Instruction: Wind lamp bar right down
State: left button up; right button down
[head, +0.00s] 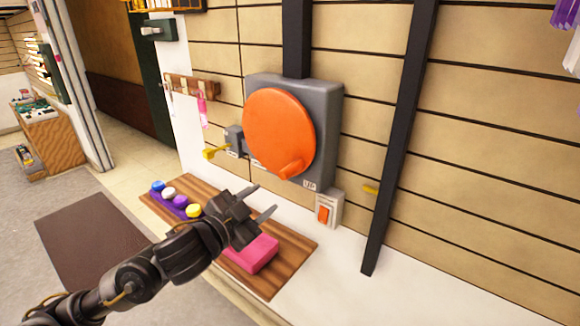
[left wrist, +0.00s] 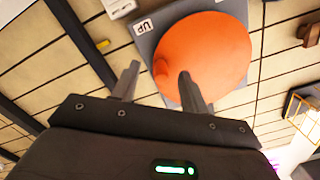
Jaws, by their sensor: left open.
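A round orange disc (head: 278,130) with a short orange handle (head: 291,167) near its lower right rim sits on a grey wall box (head: 328,110). A label at the box's lower corner reads "UP". A yellow lever (head: 215,153) sticks out at the box's left side. My left gripper (head: 266,200) is open and empty, in front of and below the disc. In the left wrist view the handle (left wrist: 161,68) shows between the two fingertips (left wrist: 159,76), and I see no contact. I cannot make out the lamp bar. My right gripper is not in view.
A wooden board (head: 290,250) below holds a pink block (head: 256,252) and several coloured knobs (head: 175,200). A dark slanting post (head: 400,140) stands further right. A hook rail (head: 192,86) is at left.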

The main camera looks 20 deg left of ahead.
aim_at(283, 176)
pick_arm(q)
jog(key=shift+m+h, duration=0.5)
jog(key=shift+h, duration=0.1)
jog(key=w+d+r, duration=0.1)
jog(key=w, duration=0.1)
jog(key=w+d+r+p, duration=0.1)
jog(key=w+d, duration=0.1)
jog(key=w, duration=0.1)
jog(key=w+d+r, duration=0.1)
jog(key=w, duration=0.2)
jog(key=shift+d+r, duration=0.15)
jog(key=shift+r, duration=0.15)
jog(key=shift+w+d+f+p, duration=0.1)
jog(key=shift+w+d+p, duration=0.05)
jog(key=shift+w+p, duration=0.2)
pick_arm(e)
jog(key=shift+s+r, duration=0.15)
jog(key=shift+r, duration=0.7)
pick_arm(q)
grip_shut()
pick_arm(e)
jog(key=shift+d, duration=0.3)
